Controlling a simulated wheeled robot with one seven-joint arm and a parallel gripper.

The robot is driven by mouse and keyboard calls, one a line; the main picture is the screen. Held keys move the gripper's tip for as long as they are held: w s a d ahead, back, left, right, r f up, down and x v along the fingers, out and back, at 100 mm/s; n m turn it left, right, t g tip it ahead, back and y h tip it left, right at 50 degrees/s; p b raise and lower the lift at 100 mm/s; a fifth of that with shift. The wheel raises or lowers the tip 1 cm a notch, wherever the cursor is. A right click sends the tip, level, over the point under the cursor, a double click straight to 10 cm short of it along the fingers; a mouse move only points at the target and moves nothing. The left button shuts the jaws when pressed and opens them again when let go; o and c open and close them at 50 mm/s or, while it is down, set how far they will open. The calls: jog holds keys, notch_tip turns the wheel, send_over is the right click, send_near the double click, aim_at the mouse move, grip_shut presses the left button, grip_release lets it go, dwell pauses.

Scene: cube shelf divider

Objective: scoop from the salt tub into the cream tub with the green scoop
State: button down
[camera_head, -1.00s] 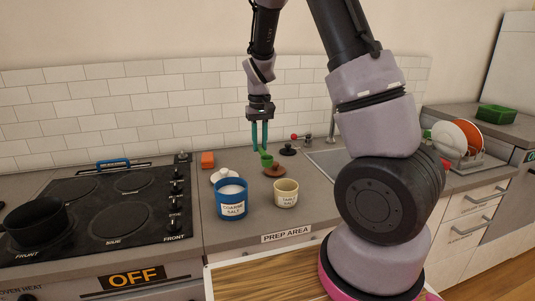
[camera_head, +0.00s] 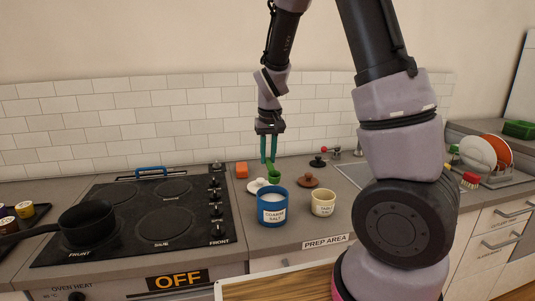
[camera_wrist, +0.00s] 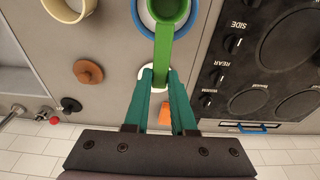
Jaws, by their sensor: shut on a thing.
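The blue tub (camera_head: 272,212), labelled coarse salt, stands on the counter with white salt inside. The cream tub (camera_head: 323,203), labelled table salt, stands to its right; its contents cannot be made out. My gripper (camera_head: 269,162) is shut on the handle of the green scoop (camera_head: 274,175), behind and above the blue tub in the head view. In the wrist view the scoop (camera_wrist: 172,12) extends from my fingers (camera_wrist: 163,72) and overlaps the blue tub's opening (camera_wrist: 139,18). The cream tub (camera_wrist: 66,8) is at the upper left there. Whether the scoop holds salt cannot be told.
A white lid (camera_head: 254,186) and a brown lid (camera_head: 308,181) lie behind the tubs. An orange block (camera_head: 241,170) sits near the wall. The stove (camera_head: 130,215) with a black pan (camera_head: 88,226) is left; the sink and dish rack (camera_head: 495,178) are right.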

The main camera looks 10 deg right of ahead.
aim_at(270, 178)
jog(key=t, duration=0.1)
jog(key=s+t, duration=0.1)
jog(key=shift+s+a+r+t, duration=0.1)
jog(key=shift+s+r+t, duration=0.1)
jog(key=shift+r+t, duration=0.15)
jog(key=shift+s+r+t, duration=0.25)
jog(key=shift+s+t, duration=0.1)
jog(key=shift+t, duration=0.7)
jog(key=shift+r+t, duration=0.15)
jog(key=shift+t, duration=0.15)
jog(key=shift+f, duration=4.2)
